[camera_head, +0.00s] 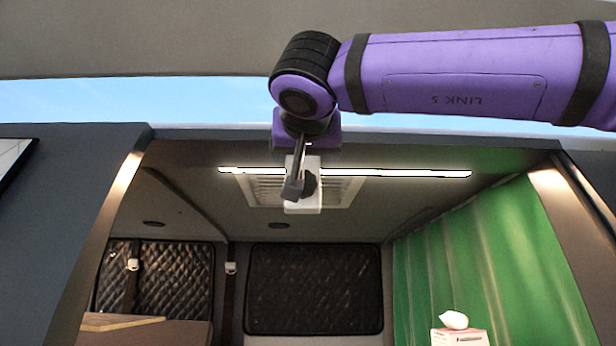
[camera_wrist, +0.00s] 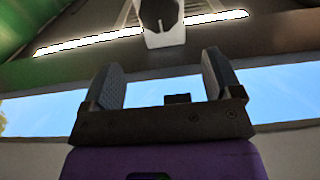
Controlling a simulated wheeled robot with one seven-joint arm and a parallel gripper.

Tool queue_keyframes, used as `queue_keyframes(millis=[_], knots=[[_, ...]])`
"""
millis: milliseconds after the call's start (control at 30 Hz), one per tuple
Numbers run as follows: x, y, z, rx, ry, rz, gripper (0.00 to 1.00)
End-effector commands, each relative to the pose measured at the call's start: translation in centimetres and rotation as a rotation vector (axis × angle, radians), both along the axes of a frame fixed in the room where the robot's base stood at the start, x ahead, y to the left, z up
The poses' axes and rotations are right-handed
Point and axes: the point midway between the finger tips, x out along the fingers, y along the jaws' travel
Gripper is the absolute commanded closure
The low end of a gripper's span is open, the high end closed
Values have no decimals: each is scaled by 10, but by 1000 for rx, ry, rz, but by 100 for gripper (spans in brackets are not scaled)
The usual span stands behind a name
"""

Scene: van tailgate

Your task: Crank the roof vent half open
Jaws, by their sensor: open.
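The roof vent (camera_head: 342,192) is a pale slatted panel in the van ceiling, largely hidden behind a white crank housing (camera_head: 303,205) and my arm. How far it is open cannot be told. In the wrist view, a dark faceted crank knob (camera_wrist: 160,12) sits on the white housing (camera_wrist: 165,39). My gripper (camera_wrist: 162,62) is open, its two dark fingers apart with nothing between them. The knob is beyond the fingertips, roughly in line with the gap. In the head view, dark parts overlap in front of the housing, so finger and crank are hard to separate.
A bright light strip (camera_head: 420,173) runs along the ceiling beside the vent. A green curtain (camera_head: 490,260) hangs at right, with a white box (camera_head: 459,337) below. Quilted dark panels (camera_head: 315,290) line the back. The van's opening frame (camera_head: 105,225) stands at left.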

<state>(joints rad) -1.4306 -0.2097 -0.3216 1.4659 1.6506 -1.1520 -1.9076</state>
Motion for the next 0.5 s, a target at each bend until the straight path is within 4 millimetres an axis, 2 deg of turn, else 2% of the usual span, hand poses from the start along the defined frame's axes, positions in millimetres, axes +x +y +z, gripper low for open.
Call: queue_keyframes(millis=[167, 500], knots=[[18, -1, 0, -1, 0, -3, 16], [77, -2, 0, -1, -2, -3, 16]])
